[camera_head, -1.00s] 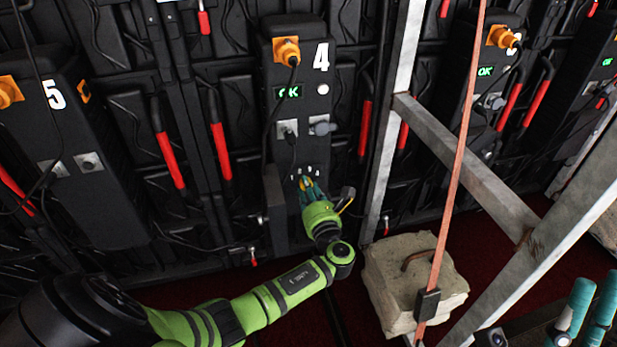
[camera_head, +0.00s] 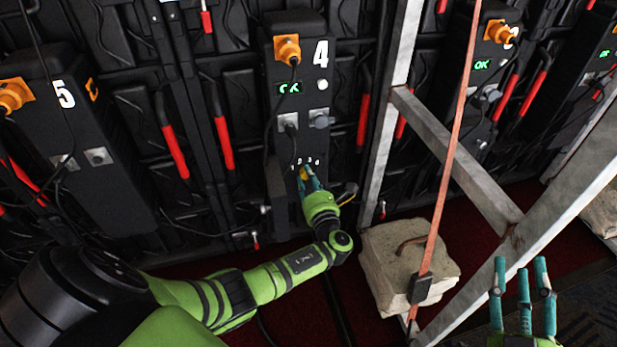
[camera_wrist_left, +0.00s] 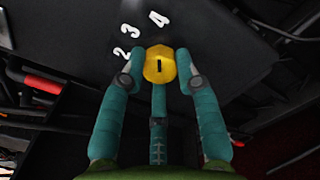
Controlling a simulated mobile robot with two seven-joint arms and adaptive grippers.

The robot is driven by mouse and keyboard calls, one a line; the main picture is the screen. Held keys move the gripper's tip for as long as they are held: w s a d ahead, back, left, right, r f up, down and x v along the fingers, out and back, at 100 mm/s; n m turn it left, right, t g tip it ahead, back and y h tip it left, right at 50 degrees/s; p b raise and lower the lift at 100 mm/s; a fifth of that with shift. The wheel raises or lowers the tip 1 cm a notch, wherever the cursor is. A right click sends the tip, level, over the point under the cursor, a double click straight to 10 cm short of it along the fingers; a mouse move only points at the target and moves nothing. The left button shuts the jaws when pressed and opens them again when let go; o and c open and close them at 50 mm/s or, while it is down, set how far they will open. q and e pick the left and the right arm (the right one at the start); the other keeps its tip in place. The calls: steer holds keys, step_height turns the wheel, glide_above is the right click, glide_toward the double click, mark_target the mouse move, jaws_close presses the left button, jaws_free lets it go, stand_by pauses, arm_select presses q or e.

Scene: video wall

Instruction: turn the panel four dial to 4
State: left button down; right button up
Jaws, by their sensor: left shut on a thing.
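Panel four (camera_head: 346,94) is the black box with a white 4 in the middle of the head view. Its yellow dial (camera_wrist_left: 159,65) has a short black mark, upright in the left wrist view and roughly in line with the white 4 above it. White 2 and 3 show to the upper left of the dial. My left gripper (camera_head: 308,182) has its teal fingers closed around the dial, one finger on each side and one below; it also shows in the left wrist view (camera_wrist_left: 159,80). My right gripper (camera_head: 523,280) is at lower right, fingers apart and empty, away from the panel.
A green OK display (camera_head: 290,88), an orange plug (camera_head: 287,48) and cables are on panel four above the dial. Panel five (camera_head: 75,140) stands to the left.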

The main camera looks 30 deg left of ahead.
arm_select(q)
steer(key=shift+w+r, duration=0.2)
steer(key=shift+r, duration=0.1)
steer(key=c, duration=0.9)
jaws_free()
steer(key=shift+f, duration=0.1)
steer(key=shift+s+d+f, duration=0.1)
steer(key=shift+s+d, duration=0.05)
steer(key=v, duration=1.1)
steer(key=shift+s+d, duration=0.25)
steer(key=shift+s, duration=0.05)
